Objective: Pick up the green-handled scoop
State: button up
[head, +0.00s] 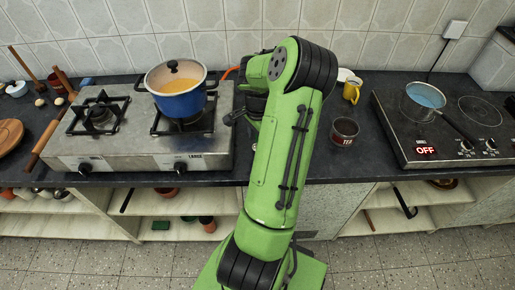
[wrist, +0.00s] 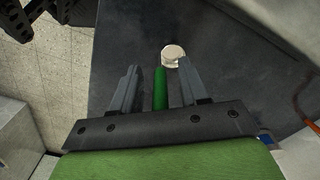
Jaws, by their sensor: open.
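The scoop shows in the wrist view, with a green handle (wrist: 160,88) and a pale round head (wrist: 173,55) on the dark countertop (wrist: 225,72). My gripper (wrist: 160,76) is open, with one finger on each side of the green handle. I see gaps between the handle and both fingers, and cannot tell the height between them. In the head view my arm hides the scoop and most of my gripper (head: 238,118), which is low over the counter right of the gas stove.
A blue pot (head: 180,103) stands on the gas stove (head: 75,150) to the left. Further right, a pan (head: 425,97) sits on an electric hob (head: 455,155) reading OFF.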

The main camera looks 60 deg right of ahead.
grip_shut()
notch_tip(320, 180, up, 10)
jog(key=shift+r+p, duration=0.1)
jog(key=shift+p, duration=1.1)
jog(key=c, duration=0.6)
grip_release()
grip_shut()
